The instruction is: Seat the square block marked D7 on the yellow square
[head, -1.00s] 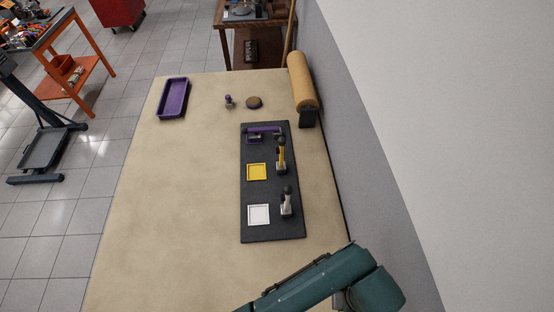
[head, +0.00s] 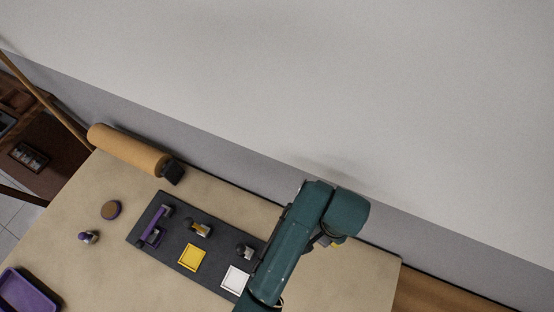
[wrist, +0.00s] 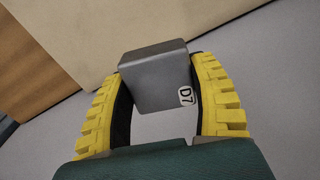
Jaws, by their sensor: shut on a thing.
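In the wrist view, a grey square block (wrist: 152,80) with a white D7 label is held between the yellow, black-lined fingers of my gripper (wrist: 160,90). The block is clear of any surface there. In the head view my gripper (head: 335,241) is mostly hidden behind my teal arm, over the right end of the bench. The yellow square (head: 191,257) is a shallow rimmed frame on the dark board (head: 216,277), left of my arm, and looks empty. A dark-knobbed clamp (head: 199,229) stands just behind it.
A white square (head: 235,280) and another clamp (head: 245,252) lie right of the yellow one. A purple clamp (head: 155,228) stands at the board's left end. A purple tray (head: 27,293), a small purple-based piece (head: 88,237), a brown disc (head: 111,210) and a tan roll (head: 127,149) lie further left.

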